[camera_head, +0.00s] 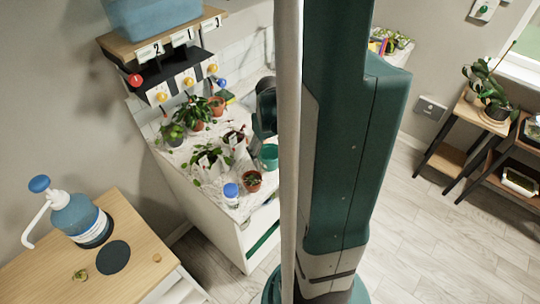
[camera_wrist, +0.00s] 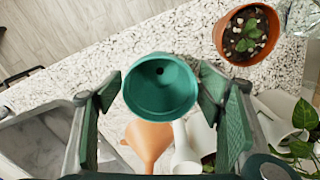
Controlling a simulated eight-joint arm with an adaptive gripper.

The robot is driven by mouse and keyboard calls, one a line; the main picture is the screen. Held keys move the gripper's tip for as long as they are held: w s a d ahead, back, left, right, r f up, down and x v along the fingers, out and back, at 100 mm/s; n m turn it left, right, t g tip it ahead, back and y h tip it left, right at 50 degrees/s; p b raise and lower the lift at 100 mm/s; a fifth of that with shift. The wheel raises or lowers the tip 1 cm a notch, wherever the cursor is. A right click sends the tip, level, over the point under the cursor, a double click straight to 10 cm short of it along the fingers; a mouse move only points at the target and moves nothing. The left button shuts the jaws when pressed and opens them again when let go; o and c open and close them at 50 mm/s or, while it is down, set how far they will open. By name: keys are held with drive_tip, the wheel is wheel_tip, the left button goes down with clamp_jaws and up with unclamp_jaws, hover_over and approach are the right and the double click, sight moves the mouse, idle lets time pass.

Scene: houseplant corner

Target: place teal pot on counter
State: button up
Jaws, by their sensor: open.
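The teal pot (camera_wrist: 160,87) is between the two fingers of my gripper (camera_wrist: 156,100) in the wrist view, seen from above, empty, with a drain hole in its base. My gripper is open, with a finger on either side of the pot; whether they touch it I cannot tell. The speckled counter (camera_wrist: 95,65) lies beneath the pot. In the head view the teal pot (camera_head: 268,157) shows at the right side of the counter (camera_head: 212,200), partly hidden by my arm. My gripper is mostly hidden there.
A terracotta pot with a seedling (camera_wrist: 246,34) stands at the upper right. An orange funnel (camera_wrist: 149,138) and a white item (camera_wrist: 186,150) lie below the teal pot. A grey tray (camera_wrist: 40,140) is at lower left. Several plants crowd the counter's left side.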

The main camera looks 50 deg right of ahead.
drive_tip(key=shift+r, duration=0.2)
wheel_tip(320, 180, up, 12)
drive_tip(key=p, duration=0.1)
drive_tip(key=shift+p, duration=0.3)
idle(0.4)
drive_tip(key=shift+f, duration=0.1)
idle(0.6)
drive_tip(key=a+r+n+t, duration=0.1)
drive_tip(key=a+r, duration=0.3)
drive_tip(key=a, duration=0.6)
drive_tip(key=a+r+n+t, duration=0.2)
drive_tip(key=a+r, duration=0.3)
drive_tip(key=a, duration=0.5)
drive_tip(key=w+a+r+n+t, duration=0.1)
drive_tip(key=a+r+t, duration=0.3)
drive_tip(key=a, duration=0.7)
drive_tip(key=shift+r, duration=0.4)
